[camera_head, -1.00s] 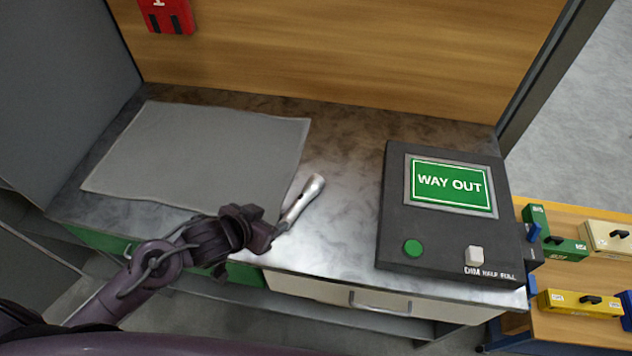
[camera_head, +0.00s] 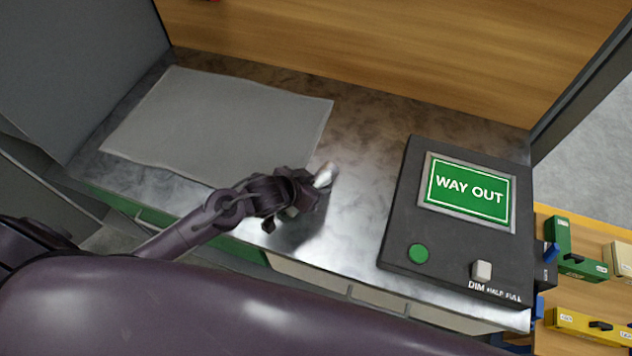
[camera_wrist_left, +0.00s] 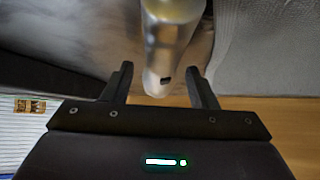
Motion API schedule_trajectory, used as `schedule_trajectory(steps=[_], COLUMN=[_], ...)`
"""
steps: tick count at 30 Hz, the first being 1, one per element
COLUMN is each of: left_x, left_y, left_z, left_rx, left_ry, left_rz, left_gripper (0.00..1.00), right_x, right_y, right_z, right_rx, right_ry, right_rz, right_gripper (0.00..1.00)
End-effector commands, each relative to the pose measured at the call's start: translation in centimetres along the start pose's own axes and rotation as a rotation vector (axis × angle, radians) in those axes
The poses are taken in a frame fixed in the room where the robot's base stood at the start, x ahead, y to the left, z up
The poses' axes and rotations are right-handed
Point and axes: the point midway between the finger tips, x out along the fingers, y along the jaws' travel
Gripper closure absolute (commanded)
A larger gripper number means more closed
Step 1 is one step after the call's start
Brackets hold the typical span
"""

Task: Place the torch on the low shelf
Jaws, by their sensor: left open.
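The torch (camera_head: 323,175) is a silvery cylinder on the metal counter (camera_head: 350,215). In the head view only its far end shows past my left gripper (camera_head: 308,188), which hides the rest. In the left wrist view the torch (camera_wrist_left: 168,40) extends between the two dark fingers of my left gripper (camera_wrist_left: 158,85), with a gap on each side. The left gripper is open around the torch's near end and does not visibly grip it. My right gripper is not in view. I cannot identify the low shelf with certainty.
A grey cloth (camera_head: 220,125) lies on the counter at left. A dark box with a green WAY OUT sign (camera_head: 468,192) stands at right. Green (camera_head: 570,250) and yellow (camera_head: 590,325) cases lie on a wooden surface beyond it.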

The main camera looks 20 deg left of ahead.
Motion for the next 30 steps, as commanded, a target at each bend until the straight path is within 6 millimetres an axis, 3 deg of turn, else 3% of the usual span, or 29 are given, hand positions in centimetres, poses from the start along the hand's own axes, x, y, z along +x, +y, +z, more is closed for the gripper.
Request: schedule_trajectory(steps=[7,19,30], left_x=[0.21,0.19,0.08], left_y=[-0.02,-0.02,-0.03], left_z=[0.0,0.01,-0.17], left_rx=[0.0,0.0,0.0], left_ry=[0.001,0.0,0.003], left_rz=[0.0,0.0,0.0], left_gripper=[0.47,1.0,1.0], right_x=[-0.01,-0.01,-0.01], right_y=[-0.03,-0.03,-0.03], right_z=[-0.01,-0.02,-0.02], right_rx=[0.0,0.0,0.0], right_ry=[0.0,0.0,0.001], right_rz=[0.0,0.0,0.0], right_gripper=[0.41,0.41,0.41])
